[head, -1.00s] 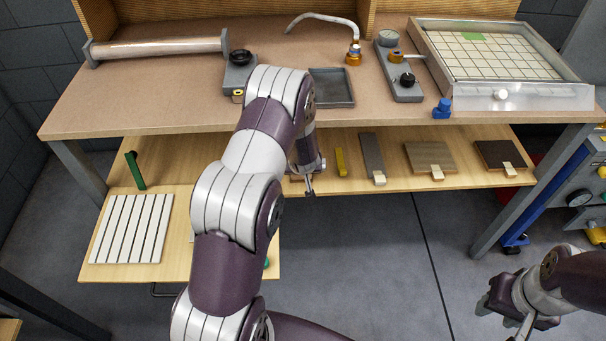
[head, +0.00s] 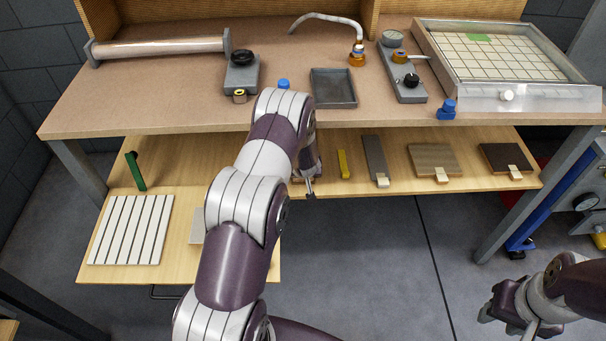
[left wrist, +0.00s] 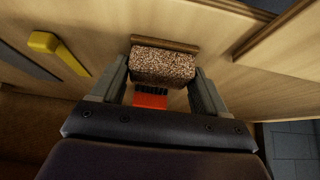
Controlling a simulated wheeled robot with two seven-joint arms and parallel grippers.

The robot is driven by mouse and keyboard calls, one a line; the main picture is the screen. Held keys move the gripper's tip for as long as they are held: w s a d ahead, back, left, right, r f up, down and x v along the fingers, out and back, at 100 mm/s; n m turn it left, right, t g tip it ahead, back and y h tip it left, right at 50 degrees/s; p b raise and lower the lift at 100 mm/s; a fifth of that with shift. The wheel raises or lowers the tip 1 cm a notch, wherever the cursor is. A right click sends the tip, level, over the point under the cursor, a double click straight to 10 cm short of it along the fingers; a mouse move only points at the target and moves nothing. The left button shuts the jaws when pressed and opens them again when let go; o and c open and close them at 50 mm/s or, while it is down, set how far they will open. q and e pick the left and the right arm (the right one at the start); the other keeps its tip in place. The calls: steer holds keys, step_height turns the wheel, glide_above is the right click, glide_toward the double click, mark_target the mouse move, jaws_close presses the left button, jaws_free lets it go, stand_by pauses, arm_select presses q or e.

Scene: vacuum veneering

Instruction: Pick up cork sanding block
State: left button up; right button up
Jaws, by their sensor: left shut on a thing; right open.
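The cork sanding block (left wrist: 163,66) is a speckled brown block in the left wrist view, at the shelf with a wooden strip (left wrist: 165,44) behind it. My left gripper (left wrist: 163,82) has one finger on each side of the block and is shut on it. In the head view my left gripper (head: 309,188) is at the front edge of the lower shelf, and my arm hides most of the block there. My right gripper (head: 522,326) is open and empty over the floor at the lower right.
The lower shelf (head: 400,186) holds a yellow piece (head: 343,164), a grey strip (head: 374,155) and wooden samples (head: 432,157) right of my left gripper. A slatted white panel (head: 130,229) lies at left. The worktop (head: 190,100) overhangs the shelf. A red piece (left wrist: 150,99) shows between my left fingers.

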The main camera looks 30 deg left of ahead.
arm_select(q)
steer(key=shift+r, duration=0.4)
steer(key=r+p, duration=0.1)
steer(key=r, duration=0.1)
steer(key=d+r+p, duration=0.1)
steer(key=r, duration=0.1)
steer(key=shift+d+r+p, duration=0.1)
steer(key=shift+r+p, duration=0.05)
steer(key=shift+p, duration=0.15)
steer(key=s+d+r+p, duration=0.1)
steer(key=d+r+p, duration=0.2)
steer(key=d+r, duration=0.3)
steer(key=d, duration=0.4)
steer(key=shift+s+d+p, duration=0.2)
steer(key=shift+s+p, duration=0.1)
